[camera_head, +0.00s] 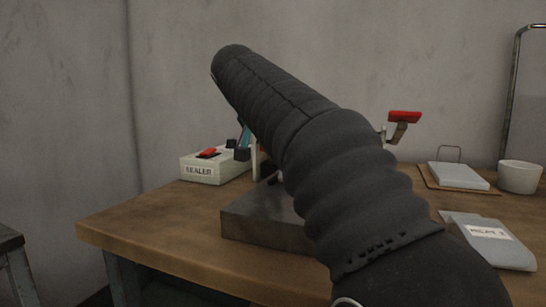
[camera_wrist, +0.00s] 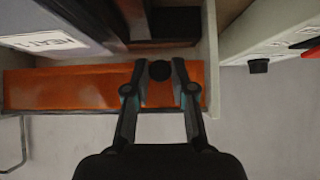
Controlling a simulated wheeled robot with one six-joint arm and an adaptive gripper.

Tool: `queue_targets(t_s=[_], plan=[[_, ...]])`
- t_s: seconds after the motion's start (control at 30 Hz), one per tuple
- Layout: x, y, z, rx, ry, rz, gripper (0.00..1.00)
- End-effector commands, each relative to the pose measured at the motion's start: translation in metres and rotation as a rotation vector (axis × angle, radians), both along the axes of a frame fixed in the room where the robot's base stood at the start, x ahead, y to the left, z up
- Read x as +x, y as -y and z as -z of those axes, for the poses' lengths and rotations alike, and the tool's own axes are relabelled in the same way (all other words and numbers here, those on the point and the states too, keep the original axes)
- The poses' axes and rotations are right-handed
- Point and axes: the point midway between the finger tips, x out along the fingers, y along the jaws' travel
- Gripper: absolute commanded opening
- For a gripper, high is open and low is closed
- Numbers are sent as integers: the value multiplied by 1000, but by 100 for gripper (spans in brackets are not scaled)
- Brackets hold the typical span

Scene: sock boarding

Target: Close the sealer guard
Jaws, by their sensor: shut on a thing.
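The sealer guard (camera_wrist: 60,90) is an orange see-through panel across the middle of the wrist view, between pale side walls. A round black knob (camera_wrist: 160,70) sits at its right part. My gripper (camera_wrist: 158,76) has its two fingers on either side of this knob and is shut on it. In the head view my arm hides the guard and most of the gripper. The white sealer box (camera_head: 214,168) with a red switch stands left of my arm. How far the guard is open cannot be told.
A dark grey block (camera_head: 245,222) lies on the wooden table (camera_head: 135,222) under my arm. A red-topped lever (camera_head: 404,117) rises behind the arm. At right are a white bowl (camera_head: 519,176), a pad on a board (camera_head: 458,176) and a labelled grey packet (camera_head: 495,245).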

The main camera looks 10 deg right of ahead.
Motion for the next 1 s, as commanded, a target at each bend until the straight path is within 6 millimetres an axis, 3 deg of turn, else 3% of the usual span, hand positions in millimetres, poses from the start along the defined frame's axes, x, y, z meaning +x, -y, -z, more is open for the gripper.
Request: queue_targets(t_s=[0.37,0.4,0.47,0.5,0.83,1.0], plan=[[1,0,0,-9,12,-1,0],[1,0,0,-9,12,-1,32],[1,0,0,-9,12,-1,47],[1,0,0,-9,11,-1,48],[-1,-1,-2,-8,12,-1,48],[-13,-11,-15,-8,14,-3,48]])
